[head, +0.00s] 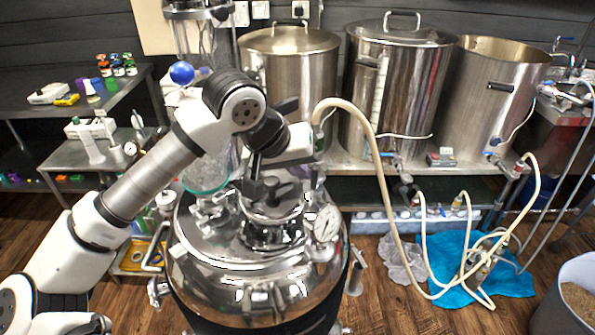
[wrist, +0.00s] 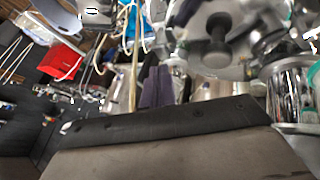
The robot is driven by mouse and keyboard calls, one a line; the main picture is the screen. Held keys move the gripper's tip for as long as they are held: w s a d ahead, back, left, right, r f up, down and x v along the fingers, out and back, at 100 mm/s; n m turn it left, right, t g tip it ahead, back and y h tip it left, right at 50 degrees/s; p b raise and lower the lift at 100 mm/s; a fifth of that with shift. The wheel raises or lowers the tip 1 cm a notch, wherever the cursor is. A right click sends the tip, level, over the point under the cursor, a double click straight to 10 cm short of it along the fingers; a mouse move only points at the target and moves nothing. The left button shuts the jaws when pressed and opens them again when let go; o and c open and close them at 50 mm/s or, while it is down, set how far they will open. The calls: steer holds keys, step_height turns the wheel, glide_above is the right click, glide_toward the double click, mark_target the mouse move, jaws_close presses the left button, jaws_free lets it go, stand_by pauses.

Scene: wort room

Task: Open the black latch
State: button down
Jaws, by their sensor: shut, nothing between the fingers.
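A polished steel vessel (head: 200,285) stands in the middle of the head view, with a raised round hatch on its top. A dark latch-like part (head: 262,190) sits on the hatch, partly hidden by my arm. In the wrist view, a dark grey knob with a stem (wrist: 212,42) stands on a metal disc; it seems to be this latch. My gripper is low over the hatch in the head view, hard to separate from the dark parts. In the wrist view my gripper's fingers (wrist: 157,85) are together and empty, left of the knob and apart from it in the picture.
A pressure gauge (head: 326,222) rises right of the hatch, and a green-rimmed glass flask (head: 207,185) stands left. A pale hose (head: 385,200) runs down to a blue cloth (head: 455,268). Three large steel kettles (head: 405,90) stand behind.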

steer(key=shift+d, duration=0.1)
steer(key=shift+d+y+b, duration=0.15)
steer(key=shift+y+b, duration=0.15)
steer(key=shift+b, duration=0.15)
steer(key=d+b, duration=0.2)
steer(key=b, duration=0.2)
steer(key=shift+d, duration=0.2)
steer(key=d+b, duration=0.3)
steer(key=shift+d+f, duration=0.1)
steer(key=shift+d, duration=0.25)
steer(key=shift+b, duration=0.3)
steer(key=shift+a+f+b, duration=0.3)
steer(key=shift+a+f, duration=0.05)
steer(key=shift+a, duration=0.4)
